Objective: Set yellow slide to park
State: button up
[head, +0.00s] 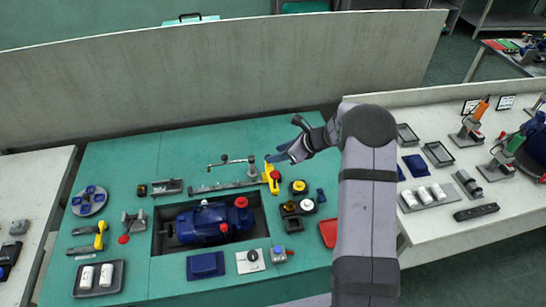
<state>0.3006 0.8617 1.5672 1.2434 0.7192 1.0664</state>
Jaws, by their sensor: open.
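A yellow slide (271,181) with a red knob stands on the green bench in the head view. It is at the right end of a long grey rail (222,187). No park mark can be read at this size. My gripper (285,142) is open and empty, seen from the side, above and slightly right of the yellow slide. A gap appears to show between them, but the exact height is hard to tell. My forearm comes in from the lower right and hides part of the bench behind it.
Right of the slide are push-button boxes (298,207) and a red tray (328,232). A blue pump (205,222) sits in a recess in front. Another yellow-handled part (99,237) lies left. A tall grey panel (200,85) stands behind the bench.

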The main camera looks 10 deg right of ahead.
jog(key=shift+v, duration=1.25)
jog(key=s+a+r+n, duration=0.1)
jog(key=s+a+n, duration=0.1)
jog(key=s+a+r+n+g, duration=0.1)
jog(key=s+n, duration=0.1)
jog(key=s+a+n+g, duration=0.1)
jog(key=s+a+n, duration=0.1)
jog(key=shift+s+a+r, duration=0.15)
jog(key=shift+a+r, duration=0.2)
jog(key=shift+r, duration=0.05)
jog(key=s+d+n+g+h, duration=0.1)
jog(key=s+n+g+h, duration=0.1)
jog(key=s+n, duration=0.8)
jog(key=s+d+n+g+h, duration=0.2)
jog(key=s+n+h, duration=0.2)
jog(key=s+n, duration=0.7)
jog(key=s, duration=0.7)
jog(key=shift+r, duration=0.3)
